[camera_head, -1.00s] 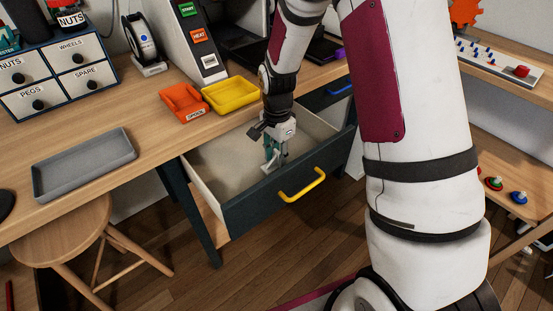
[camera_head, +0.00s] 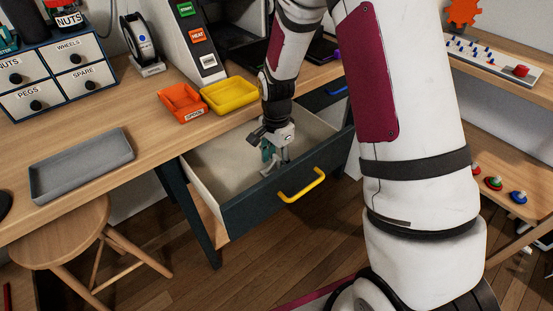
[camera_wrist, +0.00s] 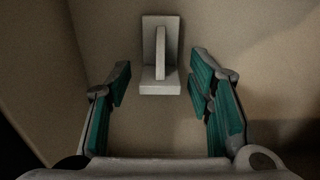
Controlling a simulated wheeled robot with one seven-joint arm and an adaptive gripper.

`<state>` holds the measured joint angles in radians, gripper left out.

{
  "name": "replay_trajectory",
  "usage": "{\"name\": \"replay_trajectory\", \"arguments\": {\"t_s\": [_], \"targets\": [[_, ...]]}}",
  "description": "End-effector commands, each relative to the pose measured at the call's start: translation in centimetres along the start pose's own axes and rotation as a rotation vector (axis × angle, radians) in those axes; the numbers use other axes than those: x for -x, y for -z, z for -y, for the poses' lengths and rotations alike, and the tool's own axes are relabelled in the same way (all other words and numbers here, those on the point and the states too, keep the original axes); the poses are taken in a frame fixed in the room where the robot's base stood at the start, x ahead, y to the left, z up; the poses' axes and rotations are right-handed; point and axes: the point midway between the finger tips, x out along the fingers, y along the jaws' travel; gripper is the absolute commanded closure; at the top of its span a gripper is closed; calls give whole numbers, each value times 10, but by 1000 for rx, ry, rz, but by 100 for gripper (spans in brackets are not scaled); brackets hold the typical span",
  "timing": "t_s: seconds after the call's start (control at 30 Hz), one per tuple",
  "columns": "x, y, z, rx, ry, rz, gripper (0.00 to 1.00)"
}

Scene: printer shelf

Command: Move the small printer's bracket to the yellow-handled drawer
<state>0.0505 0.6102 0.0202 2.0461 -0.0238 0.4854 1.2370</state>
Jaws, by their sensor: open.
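The yellow-handled drawer (camera_head: 215,195) is pulled open under the desk, with its yellow handle (camera_head: 301,185) at the front. My gripper (camera_head: 273,165) is inside the drawer in the head view. The wrist view shows my gripper (camera_wrist: 162,100) with its teal fingers spread wide and nothing between the tips. A small pale grey bracket (camera_wrist: 160,60) with a back plate, a base and a middle rib lies just beyond the fingertips, apart from both fingers. It appears to rest on the drawer floor. In the head view I cannot make out the bracket.
An orange tray (camera_head: 182,102) and a yellow tray (camera_head: 230,95) stand on the desk behind the drawer. A grey tray (camera_head: 82,165) lies at the left. A wooden stool (camera_head: 62,235) stands below. A blue-handled drawer (camera_head: 337,88) is further right.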

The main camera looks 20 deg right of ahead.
Motion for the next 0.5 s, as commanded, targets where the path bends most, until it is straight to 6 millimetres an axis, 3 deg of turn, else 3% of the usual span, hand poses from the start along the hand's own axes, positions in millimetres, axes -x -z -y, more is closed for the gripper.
{"name": "replay_trajectory", "arguments": {"t_s": [0.5], "targets": [[96,0,0,-1,3,-1,53]]}}
